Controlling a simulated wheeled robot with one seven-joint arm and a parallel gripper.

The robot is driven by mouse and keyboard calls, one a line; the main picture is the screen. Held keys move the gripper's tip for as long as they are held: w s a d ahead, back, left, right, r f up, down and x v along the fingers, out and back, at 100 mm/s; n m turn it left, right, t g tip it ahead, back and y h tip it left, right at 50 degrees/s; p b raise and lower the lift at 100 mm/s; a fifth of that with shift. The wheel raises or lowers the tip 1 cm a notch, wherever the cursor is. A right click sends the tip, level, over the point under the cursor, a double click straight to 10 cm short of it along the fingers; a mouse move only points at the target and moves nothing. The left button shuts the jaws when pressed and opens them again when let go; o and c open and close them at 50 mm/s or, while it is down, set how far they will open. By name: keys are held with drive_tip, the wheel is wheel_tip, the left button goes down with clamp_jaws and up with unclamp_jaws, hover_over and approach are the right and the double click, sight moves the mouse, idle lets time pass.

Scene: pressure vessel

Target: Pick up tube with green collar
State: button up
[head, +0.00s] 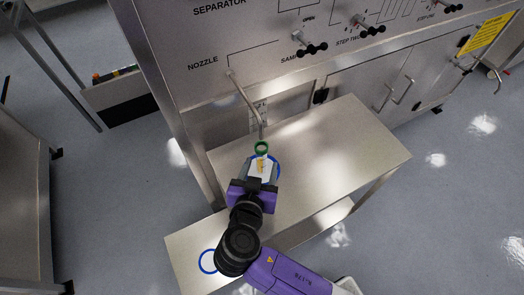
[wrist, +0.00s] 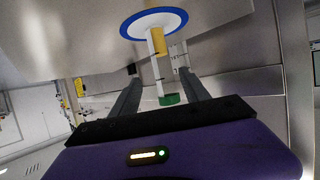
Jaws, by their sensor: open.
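The tube with the green collar (wrist: 168,99) is a thin pale tube with a yellow part, upright over a white disc with a blue rim (wrist: 129,27). In the head view the green collar (head: 261,148) shows just beyond my fingertips, close under the end of the nozzle pipe. My gripper (head: 262,168) is open, with its fingers on either side of the tube; the wrist view shows the fingers (wrist: 160,76) with gaps to the tube. The gripper partly hides the tube and disc in the head view.
The nozzle pipe (head: 246,103) slants down from the panel (head: 210,40) toward the tube. The metal bench (head: 335,155) is clear to the right. A second blue-rimmed disc (head: 206,262) lies at the near left, partly behind my arm.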

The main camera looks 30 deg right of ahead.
drive_tip(key=x, duration=0.2)
drive_tip(key=p+x, duration=0.1)
drive_tip(key=x, duration=0.1)
drive_tip(key=p+x, duration=0.1)
drive_tip(key=x, duration=0.1)
drive_tip(key=shift+w+r, duration=0.2)
drive_tip(key=shift+w, duration=0.3)
drive_tip(key=shift+w+d+f, duration=0.3)
drive_tip(key=shift+w+d, duration=0.05)
drive_tip(key=shift+w, duration=0.05)
clamp_jaws()
